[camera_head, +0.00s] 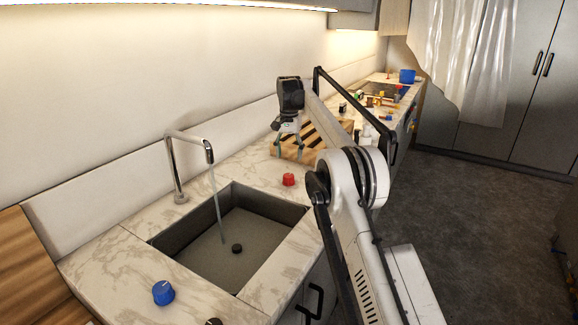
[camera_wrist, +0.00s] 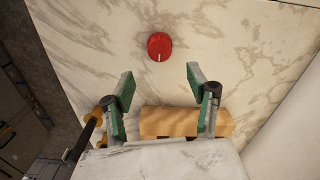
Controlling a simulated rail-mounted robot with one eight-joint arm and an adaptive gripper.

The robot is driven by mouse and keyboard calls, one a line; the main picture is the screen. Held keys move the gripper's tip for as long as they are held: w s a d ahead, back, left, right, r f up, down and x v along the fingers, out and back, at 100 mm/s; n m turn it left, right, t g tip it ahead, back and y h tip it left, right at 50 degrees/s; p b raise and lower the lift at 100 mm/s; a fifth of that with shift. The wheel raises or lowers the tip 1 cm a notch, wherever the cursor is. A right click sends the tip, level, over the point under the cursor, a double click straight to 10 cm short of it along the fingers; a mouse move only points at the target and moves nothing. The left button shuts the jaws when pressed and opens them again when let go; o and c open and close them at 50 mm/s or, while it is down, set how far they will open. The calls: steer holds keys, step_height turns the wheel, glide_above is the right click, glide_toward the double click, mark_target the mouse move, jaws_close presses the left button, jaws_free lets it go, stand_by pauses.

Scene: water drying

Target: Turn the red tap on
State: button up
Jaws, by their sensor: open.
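The red tap (camera_head: 288,179) is a round red knob on the marble counter, just right of the sink. In the wrist view the red tap (camera_wrist: 159,46) shows from above with a short white mark at its lower edge, ahead of the fingertips. My gripper (camera_head: 288,148) is open and empty above the counter, behind the red tap in the head view. In the wrist view my gripper (camera_wrist: 160,80) has its two green-padded fingers apart, with bare marble between the tips. It does not touch the tap. Water runs from the faucet (camera_head: 188,142) into the sink (camera_head: 226,240).
A blue knob (camera_head: 163,292) sits on the counter left of the sink. A slatted wooden rack (camera_head: 330,135) lies under my gripper; a wooden block shows in the wrist view (camera_wrist: 185,122). Small items and a blue pot (camera_head: 407,76) stand farther along. The counter around the red tap is clear.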

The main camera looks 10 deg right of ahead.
steer(key=shift+r, duration=1)
steer(key=s+r+n+t, duration=0.1)
steer(key=s+r+t, duration=0.1)
steer(key=s+r, duration=0.8)
steer(key=s+r+n+t, duration=0.1)
steer(key=s+r, duration=0.3)
steer(key=s, duration=0.2)
steer(key=s+r+n, duration=0.1)
steer(key=s+r, duration=0.3)
steer(key=s, duration=0.2)
steer(key=s+f+n+t, duration=0.1)
steer(key=s+f, duration=0.1)
steer(key=s, duration=0.8)
steer(key=s+f+n+t, duration=0.1)
steer(key=s+f, duration=0.1)
steer(key=s, duration=0.9)
steer(key=s+f+n+t, duration=0.1)
steer(key=s+f+t, duration=0.1)
steer(key=s+f, duration=1)
steer(key=s, duration=0.3)
steer(key=shift+a, duration=0.2)
